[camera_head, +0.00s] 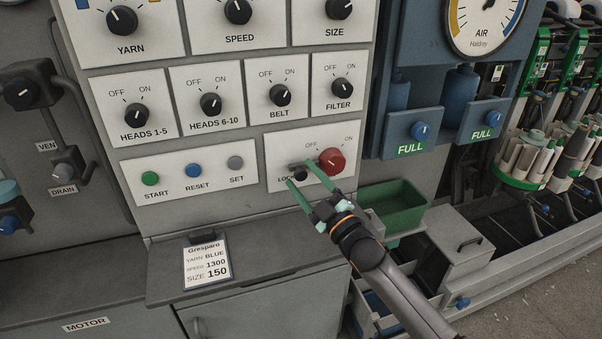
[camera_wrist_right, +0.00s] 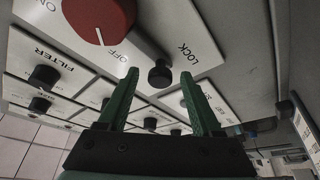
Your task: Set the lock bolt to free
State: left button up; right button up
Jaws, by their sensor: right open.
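The lock bolt's black knob (camera_head: 300,175) sits beside the word LOCK on a white plate (camera_head: 280,150) at the panel's lower right. In the right wrist view the knob (camera_wrist_right: 160,74) stands out from the plate, near the LOCK label. A red round switch (camera_head: 332,161) marked OFF and ON is just right of it; its white mark points toward OFF in the wrist view. My right gripper (camera_head: 299,174) is open, its green fingers pointing at the panel on either side of the knob. Contact cannot be told. The fingers partly hide the label. My left gripper is not in view.
Black switches for heads, belt and filter (camera_head: 342,88) are above. Green, blue and grey buttons (camera_head: 193,170) are to the left. A ledge (camera_head: 165,285) with an order card (camera_head: 206,262) juts out below. A green bin (camera_head: 392,208) stands close to the right of my right gripper.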

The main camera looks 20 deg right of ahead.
jog(key=shift+w+a+r, duration=0.2)
jog(key=shift+w+a, duration=0.05)
jog(key=shift+w, duration=0.35)
jog(key=shift+c, duration=0.3)
grip_shut()
jog(key=shift+d, duration=0.1)
jog(key=shift+r, duration=0.15)
dwell(0.5)
